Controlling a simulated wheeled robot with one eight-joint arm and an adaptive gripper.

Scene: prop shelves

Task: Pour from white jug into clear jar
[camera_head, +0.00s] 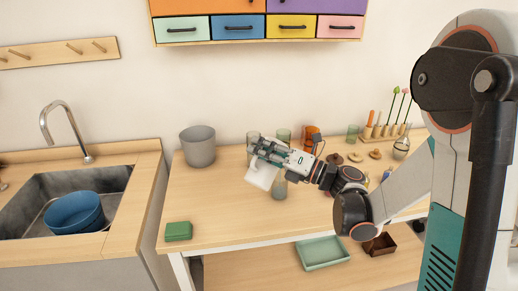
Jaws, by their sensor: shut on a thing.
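My gripper (264,156) is over the middle of the wooden table, shut on the white jug (261,176). The jug is tilted and hangs at the gripper's left end, partly hidden by the fingers. A clear, slightly greenish glass jar (280,189) stands on the table just right of the jug and below my gripper, its upper part hidden by the gripper. Similar glass vessels stand behind the gripper, one at the left (253,136) and one further right (284,135). I cannot tell whether anything flows from the jug.
A grey pot (198,146) stands at the table's back left, and a green block (178,231) lies at the front left. An orange container (312,138) and another glass (353,133) stand behind. A sink with blue bowls (74,213) is left.

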